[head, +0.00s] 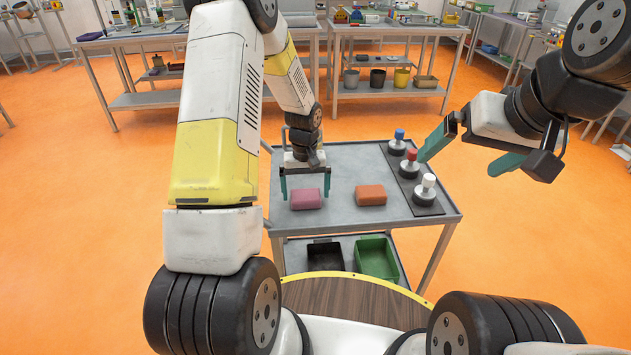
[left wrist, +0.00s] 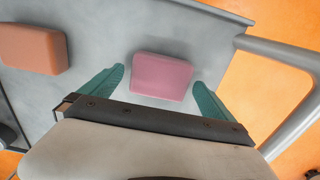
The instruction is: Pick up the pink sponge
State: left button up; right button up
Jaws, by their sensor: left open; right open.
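The pink sponge (head: 307,199) lies flat on the grey cart top (head: 335,228), toward its left side. My left gripper (head: 304,191) is above it, pointing down, with its green fingers open. In the left wrist view the pink sponge (left wrist: 161,76) shows between and just beyond the open fingertips (left wrist: 160,78), apart from both. My right gripper (head: 482,150) is open and empty, raised in the air at the right, above and in front of the cart's right end.
An orange sponge (head: 370,195) lies right of the pink one; the left wrist view also shows it (left wrist: 33,48). A dark mat (head: 411,180) holds blue-, red- and white-topped pieces. A black bin (head: 325,256) and a green bin (head: 376,258) stand on the lower shelf.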

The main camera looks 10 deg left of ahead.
pick_arm(q)
jog(key=shift+f, duration=0.95)
jog(key=shift+c, duration=0.2)
jog(key=c, duration=1.2)
jog(key=shift+r, duration=0.15)
jog(key=shift+r, duration=0.55)
notch_tip(320, 180, up, 2)
jog(key=shift+r, duration=0.15)
jog(key=s, duration=0.5)
jog(key=s+r, duration=0.1)
jog(key=s, duration=1)
jog(key=shift+a+r, duration=0.2)
jog(key=shift+a, duration=0.1)
